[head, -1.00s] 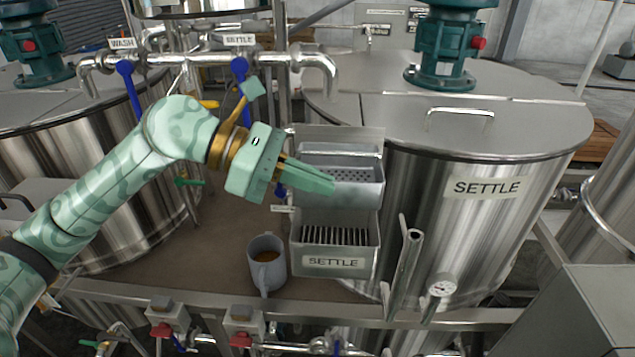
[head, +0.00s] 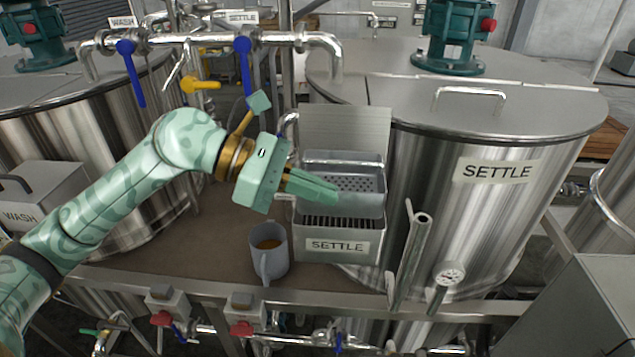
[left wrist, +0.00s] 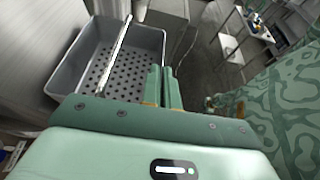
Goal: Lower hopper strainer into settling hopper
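The hopper strainer (head: 364,199) is a grey rectangular basket with a perforated floor. In the head view it is level, just over the settling hopper (head: 368,247), the metal box labelled SETTLE. Its lower part overlaps the hopper mouth, where dark grate slots show below it; I cannot tell whether it touches. The left wrist view shows the fingers (left wrist: 165,88) close together at the strainer's rim (left wrist: 163,50); the exact grip is partly hidden. My right gripper is not in view.
A grey mug (head: 268,255) with brown liquid stands left of the hopper. The large SETTLE tank (head: 480,215) is directly right of it. An upright metal plate (head: 345,125) stands behind the strainer. Pipes with blue valve handles (head: 243,65) run behind my arm.

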